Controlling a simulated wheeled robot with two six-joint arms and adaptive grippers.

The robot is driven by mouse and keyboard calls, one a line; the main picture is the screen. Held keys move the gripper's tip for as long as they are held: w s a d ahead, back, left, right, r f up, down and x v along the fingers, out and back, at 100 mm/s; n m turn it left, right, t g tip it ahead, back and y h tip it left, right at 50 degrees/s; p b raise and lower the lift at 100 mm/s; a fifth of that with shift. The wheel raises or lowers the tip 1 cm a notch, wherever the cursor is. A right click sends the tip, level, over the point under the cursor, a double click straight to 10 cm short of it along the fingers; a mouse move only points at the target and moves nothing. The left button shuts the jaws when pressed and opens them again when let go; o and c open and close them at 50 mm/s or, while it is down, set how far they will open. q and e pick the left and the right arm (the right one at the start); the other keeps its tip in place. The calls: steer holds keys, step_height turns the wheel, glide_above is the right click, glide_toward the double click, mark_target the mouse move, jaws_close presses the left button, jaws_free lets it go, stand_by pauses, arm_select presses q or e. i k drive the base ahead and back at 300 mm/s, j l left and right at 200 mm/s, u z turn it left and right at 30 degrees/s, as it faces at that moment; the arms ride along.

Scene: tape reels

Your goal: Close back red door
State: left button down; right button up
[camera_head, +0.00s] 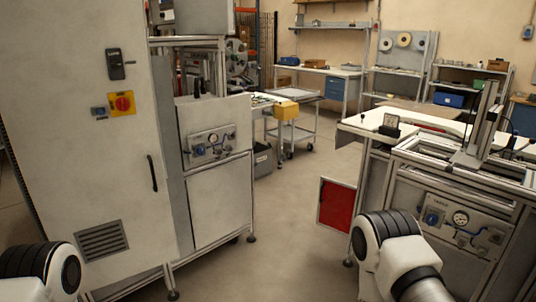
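The red door (337,205) is a small red panel with a light metal frame. It stands low at the left side of the workstation (455,225) on the right. It sticks out from that workstation toward the aisle, so it looks open. Its hinge edge is partly hidden by the workstation's leg and my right arm. A part of my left arm shows at the bottom left and a part of my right arm at the bottom right, below the door. Neither gripper is in view.
A tall grey cabinet (75,140) with a black handle stands at the left, joined to a machine with a gauge panel (209,145). The floor (270,230) between it and the right workstation is clear. A cart with a yellow box (286,111) and shelves stand at the back.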

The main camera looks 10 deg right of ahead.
mark_target(336, 199)
steer(key=i+l+z, duration=0.15)
steer(key=i+z, duration=0.3)
steer(key=i, duration=0.2)
steer(key=i+z, duration=0.45)
steer(key=i, duration=0.15)
steer(key=i+j+z, duration=0.25)
steer(key=i+j, duration=0.2)
steer(key=i+j+z, duration=0.15)
steer(key=j, duration=0.25)
steer(key=i+j+z, duration=0.25)
steer(key=j, duration=0.4)
steer(key=i+j+z, duration=0.3)
steer(key=j, duration=0.4)
steer(key=i, duration=0.1)
